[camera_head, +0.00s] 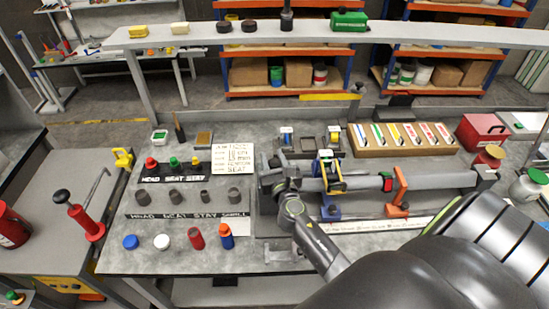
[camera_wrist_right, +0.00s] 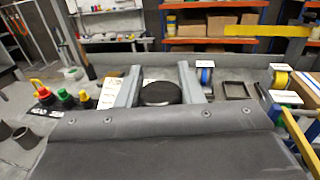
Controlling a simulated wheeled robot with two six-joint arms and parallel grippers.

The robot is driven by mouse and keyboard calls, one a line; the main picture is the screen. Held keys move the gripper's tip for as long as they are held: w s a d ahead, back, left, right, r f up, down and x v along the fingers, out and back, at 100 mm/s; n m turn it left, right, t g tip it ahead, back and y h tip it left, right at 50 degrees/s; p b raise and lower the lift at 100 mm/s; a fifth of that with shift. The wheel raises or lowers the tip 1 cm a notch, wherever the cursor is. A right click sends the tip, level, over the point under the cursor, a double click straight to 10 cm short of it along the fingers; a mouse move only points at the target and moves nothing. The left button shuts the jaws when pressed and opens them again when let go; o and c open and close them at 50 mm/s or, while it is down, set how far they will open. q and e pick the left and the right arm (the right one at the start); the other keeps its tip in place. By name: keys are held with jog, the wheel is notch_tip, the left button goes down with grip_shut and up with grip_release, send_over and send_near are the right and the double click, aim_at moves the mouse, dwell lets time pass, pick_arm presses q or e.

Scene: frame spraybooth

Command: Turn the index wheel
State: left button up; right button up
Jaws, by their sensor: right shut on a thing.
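My right gripper (camera_head: 278,186) reaches over the bench to the left end of the grey bar fixture (camera_head: 310,184). In the right wrist view its two grey fingers (camera_wrist_right: 160,90) stand either side of a dark round wheel (camera_wrist_right: 160,94), which looks like the index wheel. The gripper is shut on this wheel. The wheel's lower part is hidden behind the grey gripper body in that view. In the head view the arm and gripper largely hide the wheel. My left gripper is in neither view.
A yellow clamp (camera_head: 331,170) and an orange stand (camera_head: 398,193) are on the fixture right of my gripper. Coloured-capped bottles, dark cups and a white sign (camera_head: 233,158) stand to the left. A wooden tray (camera_head: 372,150) lies behind. A shelf (camera_head: 330,32) spans the back.

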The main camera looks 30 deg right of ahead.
jog(key=n+y, duration=0.1)
jog(key=y, duration=0.1)
jog(key=n+t+y, duration=0.1)
jog(key=n+y, duration=0.1)
jog(key=shift+w+a+r+y, duration=0.1)
jog(key=shift+a+r+y, duration=0.1)
jog(key=shift+y, duration=0.2)
jog(key=shift+n+y, duration=0.4)
jog(key=shift+y, duration=0.1)
jog(key=n+y+b, duration=0.1)
jog(key=y, duration=0.1)
jog(key=n+y+b, duration=0.1)
jog(key=y+b, duration=0.1)
jog(key=shift+a+f+n, duration=0.2)
jog(key=shift+f+n, duration=0.1)
jog(key=shift+a+n+g+y+b, duration=0.1)
jog(key=shift+n+g+y+b, duration=0.5)
jog(key=shift+y+b, duration=0.5)
jog(key=shift+a+r+n+y+b, duration=0.1)
jog(key=shift+r+n+y+b, duration=0.1)
jog(key=shift+n+y+b, duration=0.2)
jog(key=o, duration=0.7)
jog(key=shift+o, duration=1.2)
jog(key=shift+f, duration=0.1)
